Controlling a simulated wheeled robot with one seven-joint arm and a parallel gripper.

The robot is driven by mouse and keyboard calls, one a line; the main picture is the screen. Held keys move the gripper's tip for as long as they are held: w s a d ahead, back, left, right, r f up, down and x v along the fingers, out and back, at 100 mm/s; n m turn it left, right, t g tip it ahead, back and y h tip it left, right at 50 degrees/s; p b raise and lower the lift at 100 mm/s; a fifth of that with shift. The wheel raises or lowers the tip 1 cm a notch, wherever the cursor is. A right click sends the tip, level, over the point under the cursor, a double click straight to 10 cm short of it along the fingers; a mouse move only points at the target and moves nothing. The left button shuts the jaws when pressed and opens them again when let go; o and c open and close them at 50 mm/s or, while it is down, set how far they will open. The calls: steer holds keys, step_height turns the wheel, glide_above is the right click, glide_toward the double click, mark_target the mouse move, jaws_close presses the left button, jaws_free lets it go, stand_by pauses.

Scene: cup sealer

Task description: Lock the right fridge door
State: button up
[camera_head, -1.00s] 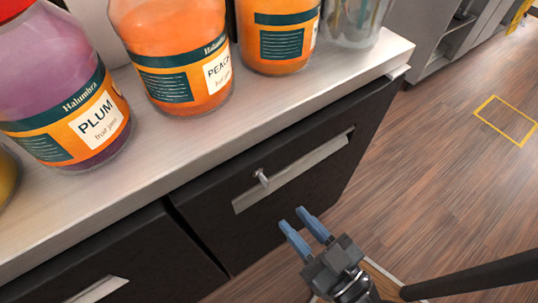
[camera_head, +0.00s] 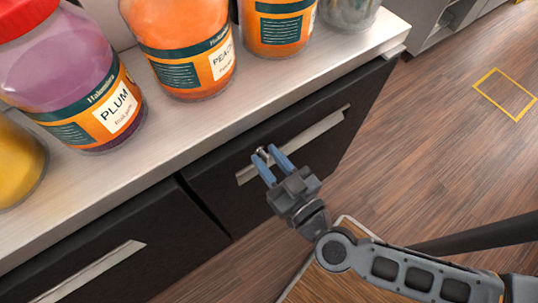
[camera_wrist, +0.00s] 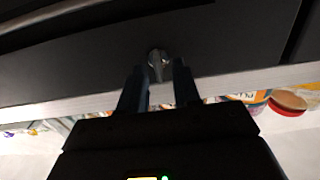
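The right fridge door (camera_head: 310,135) is a dark panel under the counter, with a long pale handle (camera_head: 313,140). It looks shut. A small metal key (camera_head: 262,152) sticks out of the door above the handle. My gripper (camera_head: 265,155) is at the key, its two blue fingers on either side of it. In the wrist view, the key (camera_wrist: 158,63) stands between the open fingers (camera_wrist: 158,72), with small gaps visible beside it. Whether either finger touches it cannot be told. The key's base is partly hidden by the fingers in the head view.
The counter (camera_head: 200,125) above holds jars: a plum jar (camera_head: 85,90), a peach jar (camera_head: 185,55) and others. The left door (camera_head: 110,240) has its own pale handle (camera_head: 95,270). The wooden floor at right is free, with a yellow outlined square (camera_head: 503,93).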

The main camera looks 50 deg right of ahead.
steer(key=shift+w, duration=0.1)
steer(key=shift+c, duration=0.4)
jaws_close()
steer(key=shift+d+m, duration=0.1)
steer(key=shift+m, duration=0.2)
steer(key=m, duration=0.2)
steer(key=m+b, duration=0.1)
steer(key=m, duration=0.5)
steer(key=shift+d+f, duration=0.2)
steer(key=shift+d, duration=0.05)
steer(key=m+b, duration=0.2)
steer(key=m, duration=0.2)
steer(key=shift+f+m, duration=0.1)
steer(key=shift+m, duration=0.3)
steer(key=shift+d+f+m+b, duration=0.1)
steer(key=shift+m+b, duration=0.8)
steer(key=shift+m, duration=1.3)
